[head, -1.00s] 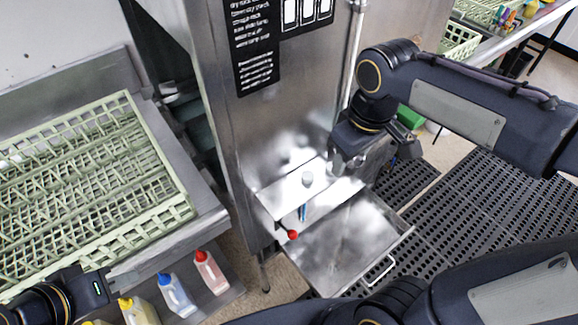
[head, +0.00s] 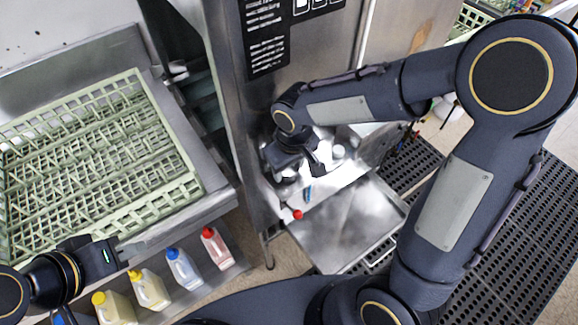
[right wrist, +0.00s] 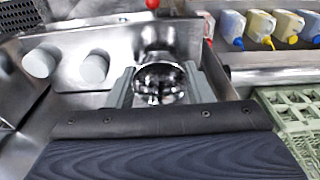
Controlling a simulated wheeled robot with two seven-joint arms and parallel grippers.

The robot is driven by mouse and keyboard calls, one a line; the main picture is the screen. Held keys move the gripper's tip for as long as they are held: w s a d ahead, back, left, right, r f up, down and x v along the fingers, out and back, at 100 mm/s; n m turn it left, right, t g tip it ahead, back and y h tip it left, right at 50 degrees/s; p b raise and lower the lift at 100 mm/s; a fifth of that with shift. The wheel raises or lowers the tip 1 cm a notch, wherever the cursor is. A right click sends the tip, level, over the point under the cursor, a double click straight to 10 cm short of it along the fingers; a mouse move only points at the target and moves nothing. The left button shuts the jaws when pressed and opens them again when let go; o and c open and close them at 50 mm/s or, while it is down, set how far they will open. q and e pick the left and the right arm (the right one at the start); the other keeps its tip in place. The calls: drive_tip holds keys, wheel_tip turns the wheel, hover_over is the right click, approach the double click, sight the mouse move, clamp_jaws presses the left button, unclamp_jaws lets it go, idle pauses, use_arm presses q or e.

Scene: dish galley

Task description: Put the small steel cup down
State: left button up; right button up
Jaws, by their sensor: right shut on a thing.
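My right gripper (head: 290,172) is at the left end of the steel ledge on the machine's front. In the right wrist view its two fingers (right wrist: 160,88) are shut around the small steel cup (right wrist: 158,72), whose shiny open mouth faces the camera. In the head view the arm and fingers mostly hide this cup, and I cannot tell whether its base touches the ledge. My left gripper (head: 122,248) is at the lower left by the green rack; its finger opening is not clear.
A red knob (head: 297,215) and steel tray (head: 345,230) sit below. A green rack (head: 165,215) and bottles (head: 183,268) are left.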

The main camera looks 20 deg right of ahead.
drive_tip(key=shift+f, duration=0.4)
drive_tip(key=shift+f, duration=0.15)
drive_tip(key=o, duration=0.9)
drive_tip(key=shift+o, duration=0.2)
